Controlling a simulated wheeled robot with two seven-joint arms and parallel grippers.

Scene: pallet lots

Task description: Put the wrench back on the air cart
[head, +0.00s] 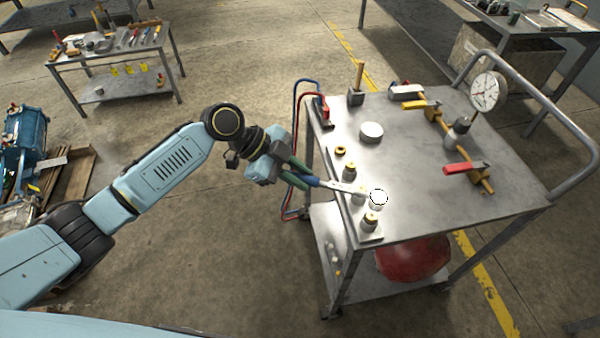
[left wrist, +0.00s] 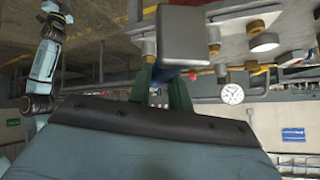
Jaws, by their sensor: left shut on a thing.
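The air cart (head: 425,200) is a grey metal cart at right in the head view. My left gripper (head: 301,178) is shut on the wrench (head: 340,186), just beyond the cart's left edge. The wrench has a blue handle and a silver shaft that points right, over the near left part of the cart top. Its far end lies by a white round piece (head: 378,197); I cannot tell whether they touch. In the left wrist view, the wrench's blue part (left wrist: 168,73) shows between the green fingers.
Brass-topped fittings (head: 370,220) stand along the cart's left edge near the wrench. A dial gauge (head: 487,91), a red-handled valve (head: 464,168) and a silver puck (head: 371,132) are on the top. Hoses (head: 296,120) hang at the left side. A red tank (head: 412,259) sits below.

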